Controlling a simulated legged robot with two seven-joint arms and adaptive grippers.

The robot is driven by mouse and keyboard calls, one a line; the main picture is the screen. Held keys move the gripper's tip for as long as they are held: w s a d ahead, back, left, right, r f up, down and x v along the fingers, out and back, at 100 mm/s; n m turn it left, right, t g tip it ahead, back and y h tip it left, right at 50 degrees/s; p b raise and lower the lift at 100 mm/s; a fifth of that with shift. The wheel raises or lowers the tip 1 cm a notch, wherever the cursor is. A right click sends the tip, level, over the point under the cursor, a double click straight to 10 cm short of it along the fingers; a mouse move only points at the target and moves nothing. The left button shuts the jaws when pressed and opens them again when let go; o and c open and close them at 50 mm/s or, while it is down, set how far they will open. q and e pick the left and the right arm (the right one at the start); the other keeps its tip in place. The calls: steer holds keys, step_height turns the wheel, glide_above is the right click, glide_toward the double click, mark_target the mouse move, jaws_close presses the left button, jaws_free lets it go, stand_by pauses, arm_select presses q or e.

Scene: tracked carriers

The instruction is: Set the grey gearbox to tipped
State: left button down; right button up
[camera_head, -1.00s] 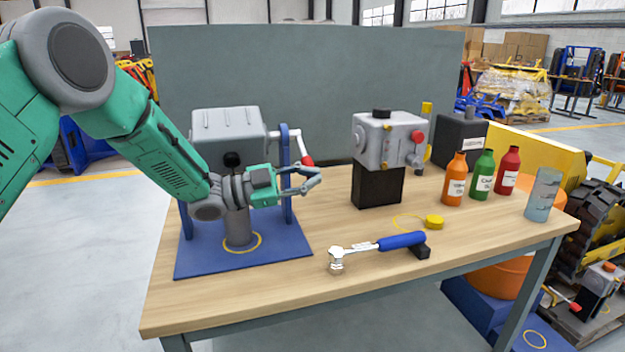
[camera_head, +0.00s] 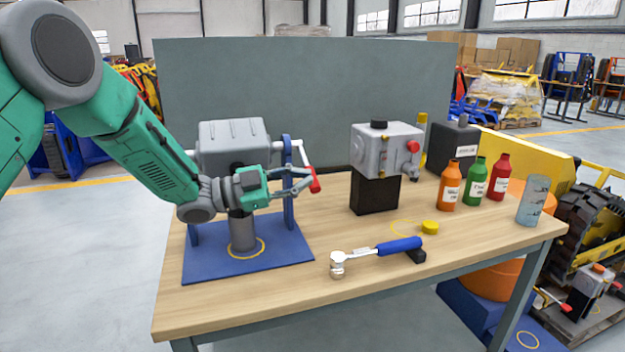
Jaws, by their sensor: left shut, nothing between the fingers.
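The grey gearbox (camera_head: 233,142) is a ribbed box held between the uprights of a blue stand (camera_head: 289,205) on the left of the table. Its top looks level. A crank with a red handle (camera_head: 314,181) hangs on its right side. My left gripper (camera_head: 309,182) is in front of the stand, shut and empty, with its fingertips beside the red handle. I cannot tell whether they touch it. My left arm and gripper hide the gearbox's lower front and part of the stand. My right gripper is not in view.
A second grey box with a red knob (camera_head: 385,150) stands on a black block. The table's front (camera_head: 270,285) is bare.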

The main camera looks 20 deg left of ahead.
arm_select(q)
steer(key=v, duration=0.6)
steer(key=shift+w+f, duration=0.2)
steer(key=shift+f, duration=0.2)
steer(key=shift+a, duration=0.2)
